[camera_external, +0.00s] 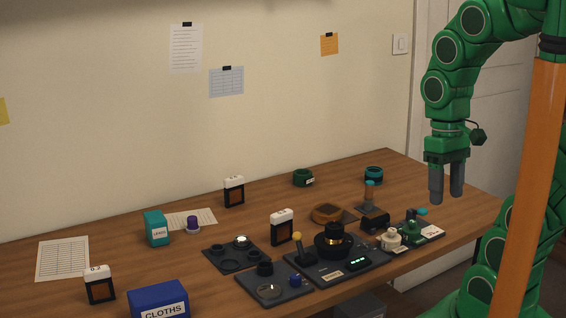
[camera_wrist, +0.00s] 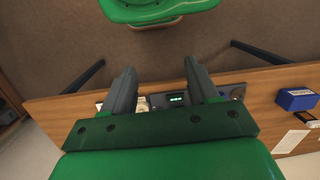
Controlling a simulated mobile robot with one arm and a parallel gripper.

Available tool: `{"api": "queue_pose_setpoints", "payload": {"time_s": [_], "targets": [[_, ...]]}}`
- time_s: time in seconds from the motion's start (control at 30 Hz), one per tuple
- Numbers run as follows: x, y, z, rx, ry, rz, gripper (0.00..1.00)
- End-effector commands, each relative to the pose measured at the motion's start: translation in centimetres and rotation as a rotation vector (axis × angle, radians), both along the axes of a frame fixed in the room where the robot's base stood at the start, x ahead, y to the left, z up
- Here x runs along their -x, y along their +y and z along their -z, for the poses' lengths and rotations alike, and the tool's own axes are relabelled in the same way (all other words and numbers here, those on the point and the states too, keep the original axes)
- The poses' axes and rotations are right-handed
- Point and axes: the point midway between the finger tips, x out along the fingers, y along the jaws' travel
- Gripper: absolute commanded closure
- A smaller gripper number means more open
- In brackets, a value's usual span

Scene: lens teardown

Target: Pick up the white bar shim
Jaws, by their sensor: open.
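Three upright dark frames with white bars across their tops and small markings stand on the table in the external view: one at the back (camera_external: 234,191), one in the middle (camera_external: 282,228) and one at the front left (camera_external: 99,285). My gripper (camera_external: 446,197) is open and empty, pointing down above the right end of the table, well right of all three frames. Its spread fingers also show in the wrist view (camera_wrist: 160,70).
A dark tray (camera_external: 222,262), a teal box (camera_external: 156,228) and a blue CLOTHS box (camera_external: 158,301) stand to the left.

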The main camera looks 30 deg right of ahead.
Motion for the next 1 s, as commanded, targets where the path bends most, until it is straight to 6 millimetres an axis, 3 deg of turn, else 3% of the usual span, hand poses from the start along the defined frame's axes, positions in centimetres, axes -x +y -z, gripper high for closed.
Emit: {"api": "queue_pose_setpoints", "payload": {"time_s": [0.03,0.37,0.43,0.63,1.0], "targets": [[-0.07,-1.45,0.16,0.044,0.006,0.037,0.41],[-0.06,-1.46,0.17,0.045,0.007,0.037,0.41],[-0.06,-1.46,0.17,0.045,0.007,0.037,0.35],[-0.06,-1.47,0.17,0.045,0.007,0.038,0.04],[-0.51,-1.92,0.20,0.059,0.010,0.050,0.02]]}}
